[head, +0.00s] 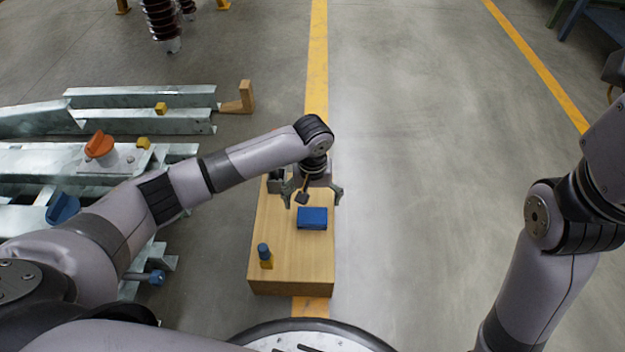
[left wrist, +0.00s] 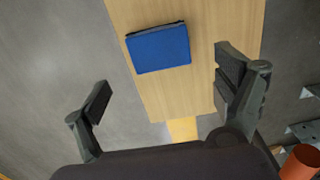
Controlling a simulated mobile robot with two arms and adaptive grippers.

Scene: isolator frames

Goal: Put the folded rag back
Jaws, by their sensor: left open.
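The folded rag (head: 312,219) is a blue, flat, rectangular bundle lying on the wooden box top (head: 292,262). It also shows in the left wrist view (left wrist: 158,48), lying on the wood beyond the fingers. My left gripper (head: 312,195) is open and empty, just behind the rag in the head view and apart from it. In the left wrist view its two fingers (left wrist: 165,90) are spread wide, with the rag ahead of the gap. My right arm stands at the right edge of the head view; its gripper is out of the picture.
A small bottle with a blue cap and yellow body (head: 265,256) stands on the box's near left. Metal beams (head: 140,97) with an orange knob (head: 100,145) and a blue knob (head: 62,208) lie at left. The floor right of the box is clear.

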